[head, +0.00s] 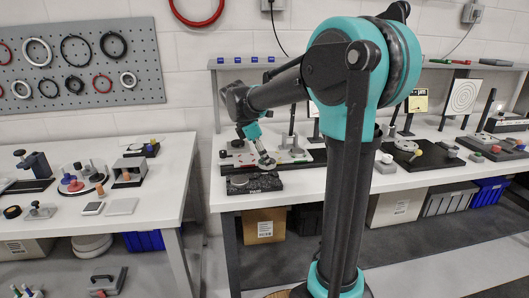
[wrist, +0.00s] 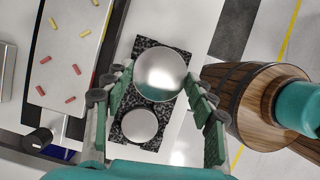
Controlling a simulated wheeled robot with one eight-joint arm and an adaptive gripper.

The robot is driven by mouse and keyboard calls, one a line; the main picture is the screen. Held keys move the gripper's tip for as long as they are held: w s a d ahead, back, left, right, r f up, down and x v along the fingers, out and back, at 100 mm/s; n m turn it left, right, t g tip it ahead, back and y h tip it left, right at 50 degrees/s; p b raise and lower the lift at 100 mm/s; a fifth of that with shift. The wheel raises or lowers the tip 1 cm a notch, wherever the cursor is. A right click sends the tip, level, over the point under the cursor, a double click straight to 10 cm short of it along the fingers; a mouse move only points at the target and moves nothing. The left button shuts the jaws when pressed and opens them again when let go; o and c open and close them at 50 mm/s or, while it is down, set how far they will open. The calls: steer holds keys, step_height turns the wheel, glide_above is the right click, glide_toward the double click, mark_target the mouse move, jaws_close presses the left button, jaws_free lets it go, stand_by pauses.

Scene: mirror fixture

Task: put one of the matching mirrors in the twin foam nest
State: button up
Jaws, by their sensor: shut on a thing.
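My gripper (wrist: 157,80) is shut on a round, shiny silver mirror (wrist: 163,72), with a finger on either side of it. The dark speckled foam nest (wrist: 149,43) lies below the held mirror, which hides much of its far part. A second round silvery disc (wrist: 140,125) sits in the near part of the nest. Whether the held mirror touches the foam cannot be told. In the head view my gripper (head: 264,161) is just above the dark nest (head: 266,183) near the front edge of the middle bench, and the disc (head: 238,181) shows at its left.
A white board with small red and yellow pieces (wrist: 67,60) lies left of the nest in the wrist view. The left bench (head: 155,190) holds a round tray and several flat plates. Other fixtures (head: 408,148) stand farther right on the middle bench.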

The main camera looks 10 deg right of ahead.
mark_target(268, 180)
steer(key=shift+f, duration=2.6)
steer(key=shift+f, duration=0.6)
steer(key=o, duration=1.3)
steer(key=shift+r, duration=1.5)
steer(key=o, duration=0.4)
